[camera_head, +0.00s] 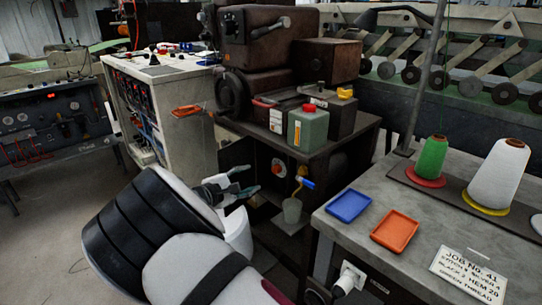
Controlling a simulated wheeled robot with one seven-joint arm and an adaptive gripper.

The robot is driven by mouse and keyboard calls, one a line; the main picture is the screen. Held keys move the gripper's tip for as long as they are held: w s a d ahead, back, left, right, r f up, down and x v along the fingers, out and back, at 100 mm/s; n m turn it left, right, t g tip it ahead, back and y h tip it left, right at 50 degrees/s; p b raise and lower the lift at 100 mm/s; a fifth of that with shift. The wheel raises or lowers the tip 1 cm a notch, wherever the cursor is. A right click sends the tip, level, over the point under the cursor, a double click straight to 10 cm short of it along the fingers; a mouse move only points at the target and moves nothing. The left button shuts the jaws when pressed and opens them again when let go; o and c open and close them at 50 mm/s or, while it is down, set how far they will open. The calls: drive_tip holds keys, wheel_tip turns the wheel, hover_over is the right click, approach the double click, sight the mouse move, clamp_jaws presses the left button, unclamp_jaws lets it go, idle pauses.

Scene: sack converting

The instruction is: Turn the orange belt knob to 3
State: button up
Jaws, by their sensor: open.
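An orange-red round knob (278,168) sits on the dark front of the machine stand, below its tabletop. It is small here, and I cannot read any numbers or its pointer. My gripper (250,180) is open and empty, just left of the knob in the picture, with its fingers pointing toward it. Whether the fingertips touch the knob is not clear, but a gap shows between them. My white and black arm reaches in from the lower left.
A yellow crank with a blue handle (307,184) is right of the knob, above a grey cup (292,211). A green bottle (308,128) stands on the machine top. The grey table (345,236) at right holds blue (348,205) and orange trays (395,231).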

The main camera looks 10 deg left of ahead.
sight(274, 170)
drive_tip(key=w+d+f+n, duration=0.1)
drive_tip(key=w+d, duration=0.1)
drive_tip(key=w, duration=0.1)
drive_tip(key=w+d+f+n, duration=0.1)
drive_tip(key=w+d, duration=0.1)
drive_tip(key=w, duration=0.2)
drive_tip(key=w+d+f+n+b, duration=0.1)
drive_tip(key=w+d, duration=0.1)
drive_tip(key=w, duration=0.1)
drive_tip(key=shift+w+n+y, duration=0.15)
drive_tip(key=shift+n+y, duration=0.15)
drive_tip(key=shift+y, duration=0.1)
clamp_jaws()
